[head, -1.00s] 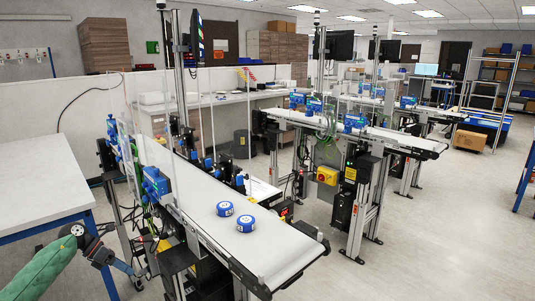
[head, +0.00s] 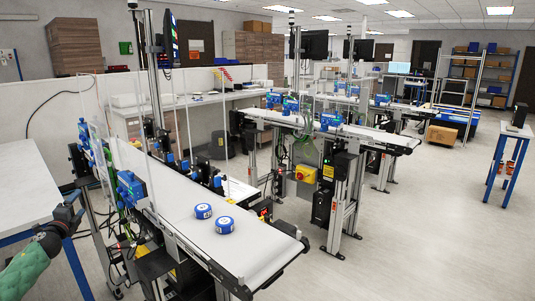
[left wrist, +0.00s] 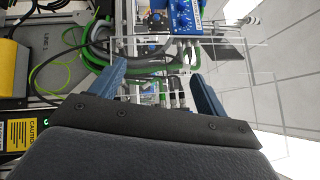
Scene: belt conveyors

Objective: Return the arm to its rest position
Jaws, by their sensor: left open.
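My left arm, in a green sleeve, comes in at the lower left of the head view. Its dark gripper (head: 70,208) is beside the near conveyor's left side and in front of the white table. In the left wrist view, the left gripper (left wrist: 158,88) has its two blue-grey fingers spread wide with nothing between them. Beyond the fingers are green hoses, cables and a blue device (left wrist: 183,17). My right gripper is not in view.
The near conveyor belt (head: 255,245) carries two blue-and-white round pucks (head: 203,211) (head: 225,225). A white table (head: 25,190) with blue legs stands at the left. Clear guard panels and posts rise along the conveyor.

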